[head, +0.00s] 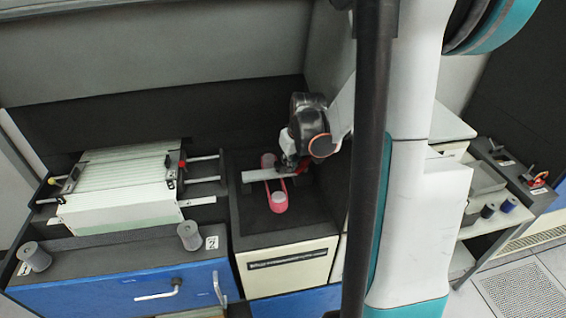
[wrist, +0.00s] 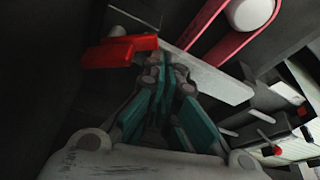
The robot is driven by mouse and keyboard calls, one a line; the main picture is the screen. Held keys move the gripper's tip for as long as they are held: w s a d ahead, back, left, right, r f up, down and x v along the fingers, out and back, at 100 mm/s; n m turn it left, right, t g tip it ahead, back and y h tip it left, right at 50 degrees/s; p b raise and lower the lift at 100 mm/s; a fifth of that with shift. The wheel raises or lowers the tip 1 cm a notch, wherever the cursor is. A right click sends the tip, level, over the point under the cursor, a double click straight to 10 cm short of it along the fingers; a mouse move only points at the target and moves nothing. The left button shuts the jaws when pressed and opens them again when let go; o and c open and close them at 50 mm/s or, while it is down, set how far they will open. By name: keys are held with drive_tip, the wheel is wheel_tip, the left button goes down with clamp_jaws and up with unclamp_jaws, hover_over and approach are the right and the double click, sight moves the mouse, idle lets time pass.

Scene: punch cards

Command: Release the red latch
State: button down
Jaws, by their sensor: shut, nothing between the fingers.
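A red latch (wrist: 112,53) shows in the wrist view, at the end of a pale grey bar (wrist: 207,75). Its right end lies right by my fingertips; I cannot tell whether they touch. My gripper (wrist: 165,65) is shut and empty, with its teal finger pads close together. In the head view my gripper (head: 287,167) reaches down from the right over the right end of the grey bar (head: 262,174). A little red of the latch (head: 303,163) shows beside it there; the rest is hidden behind my gripper.
A pink loop (head: 276,205) lies around pale spools in the same dark recess. To its left stands a rack of pale cards (head: 120,180) with small red and black clips. Dark walls close the recess behind and to the right.

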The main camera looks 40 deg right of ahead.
sight(298, 173)
drive_tip(key=shift+s+a+b, duration=0.2)
drive_tip(key=shift+s+b, duration=0.3)
drive_tip(key=shift+s, duration=0.6)
drive_tip(key=shift+s+d+b, duration=0.2)
drive_tip(key=shift+s+b, duration=0.15)
drive_tip(key=shift+s, duration=0.55)
drive_tip(key=shift+s+d, duration=0.1)
drive_tip(key=shift+s, duration=0.1)
drive_tip(key=shift+w+d, duration=0.1)
drive_tip(key=shift+d, duration=0.05)
idle(1.2)
drive_tip(key=shift+w+d+r, duration=0.1)
drive_tip(key=shift+w+d, duration=0.15)
drive_tip(key=shift+d, duration=0.15)
idle(0.3)
drive_tip(key=shift+r, duration=0.45)
drive_tip(key=v, duration=0.7)
drive_tip(key=shift+a, duration=0.25)
